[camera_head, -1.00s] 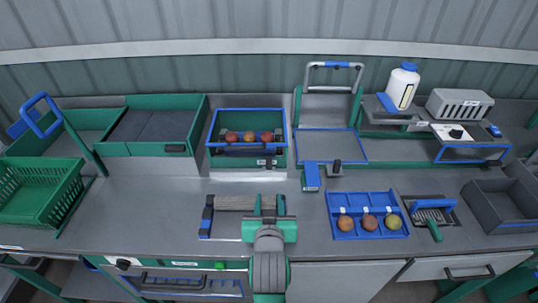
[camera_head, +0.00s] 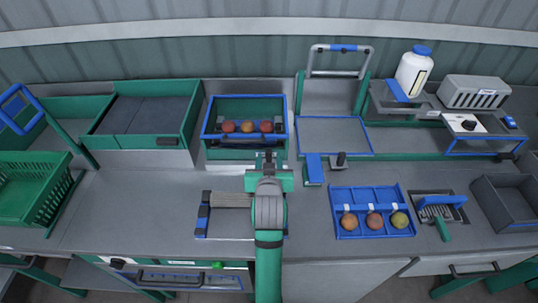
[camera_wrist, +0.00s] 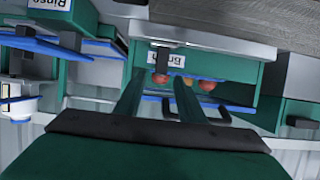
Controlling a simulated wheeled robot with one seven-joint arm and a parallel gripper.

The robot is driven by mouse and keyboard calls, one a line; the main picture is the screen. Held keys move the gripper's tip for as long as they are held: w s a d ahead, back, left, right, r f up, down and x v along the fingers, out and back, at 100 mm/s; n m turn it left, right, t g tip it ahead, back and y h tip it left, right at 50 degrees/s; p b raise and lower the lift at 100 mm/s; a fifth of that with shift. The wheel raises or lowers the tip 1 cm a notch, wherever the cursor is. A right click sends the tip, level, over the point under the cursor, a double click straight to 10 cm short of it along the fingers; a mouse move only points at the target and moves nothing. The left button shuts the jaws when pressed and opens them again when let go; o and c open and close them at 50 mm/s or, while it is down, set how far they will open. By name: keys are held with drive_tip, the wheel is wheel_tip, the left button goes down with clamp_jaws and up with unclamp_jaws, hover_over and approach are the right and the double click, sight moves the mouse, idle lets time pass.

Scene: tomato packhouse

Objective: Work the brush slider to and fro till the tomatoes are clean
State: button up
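A green brush box (camera_head: 247,145) with a blue rim stands at the back middle. A red tomato (camera_head: 229,126), an orange tomato (camera_head: 247,127) and another red tomato (camera_head: 266,126) sit in a row inside it. Its label reads "Brush", upside down in the wrist view (camera_wrist: 167,57). A small dark piece, seemingly the slider knob (camera_wrist: 162,78), shows by the box in the wrist view. My gripper (camera_head: 268,158) is in front of the box's right part. In the wrist view my gripper (camera_wrist: 160,80) has its fingers apart. Whether they touch the knob cannot be told.
A blue tray (camera_head: 373,193) with three tomatoes lies at right. A roller unit (camera_head: 231,200) lies near my arm. A blue block (camera_head: 314,168) stands right of my gripper. Green bins (camera_head: 165,130) flank the box on the left. The counter (camera_head: 130,205) is clear at left.

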sight(269, 153)
drive_tip(key=shift+x, duration=1.65)
clamp_jaws()
